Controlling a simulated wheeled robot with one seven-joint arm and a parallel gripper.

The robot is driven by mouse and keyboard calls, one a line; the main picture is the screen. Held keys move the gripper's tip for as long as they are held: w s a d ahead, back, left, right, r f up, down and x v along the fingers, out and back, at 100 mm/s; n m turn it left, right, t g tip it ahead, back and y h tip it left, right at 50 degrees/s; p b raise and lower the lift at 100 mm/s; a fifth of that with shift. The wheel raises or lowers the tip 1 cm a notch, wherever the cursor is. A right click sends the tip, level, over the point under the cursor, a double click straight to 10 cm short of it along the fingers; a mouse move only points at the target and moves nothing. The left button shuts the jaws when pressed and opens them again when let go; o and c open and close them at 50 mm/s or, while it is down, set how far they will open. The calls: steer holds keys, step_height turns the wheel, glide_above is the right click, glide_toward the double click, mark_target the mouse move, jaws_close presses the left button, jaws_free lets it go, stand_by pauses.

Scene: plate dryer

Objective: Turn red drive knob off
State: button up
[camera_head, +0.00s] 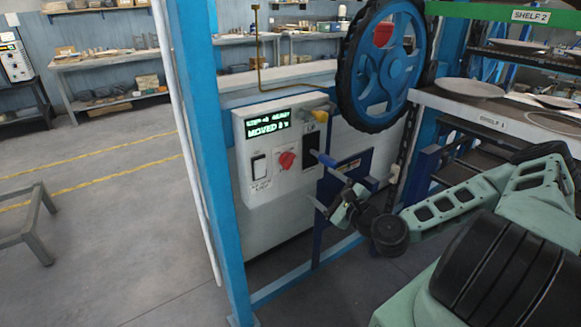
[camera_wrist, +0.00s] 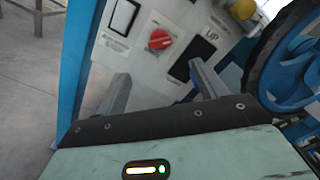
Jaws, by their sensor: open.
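The red knob (camera_head: 286,160) sits on the front of a light grey control box (camera_head: 255,205), right of a black switch and below a green-lit display. In the wrist view the red knob (camera_wrist: 160,39) is on the panel ahead, above and between my fingers. My gripper (camera_head: 325,184) is in front of the box, to the right of and a little below the knob in the head view. In the wrist view my gripper (camera_wrist: 156,80) has its two fingers wide apart with nothing between them. The fingers appear apart from the knob.
A black rocker switch (camera_head: 259,167) is left of the knob, and a dark panel labelled UP (camera_wrist: 188,66) is right of it. A yellow knob (camera_head: 321,108) and a large blue wheel (camera_head: 385,60) stand above right. A blue post (camera_head: 205,150) rises left of the box.

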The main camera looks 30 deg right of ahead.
mark_target(290, 162)
steer(key=w+p, duration=0.1)
steer(key=w, duration=0.4)
steer(key=w+p, duration=0.1)
steer(key=w, duration=0.4)
steer(key=w+p, duration=0.2)
steer(key=w, duration=0.3)
steer(key=shift+w+a, duration=0.2)
steer(key=shift+a, duration=0.1)
steer(key=c, duration=1)
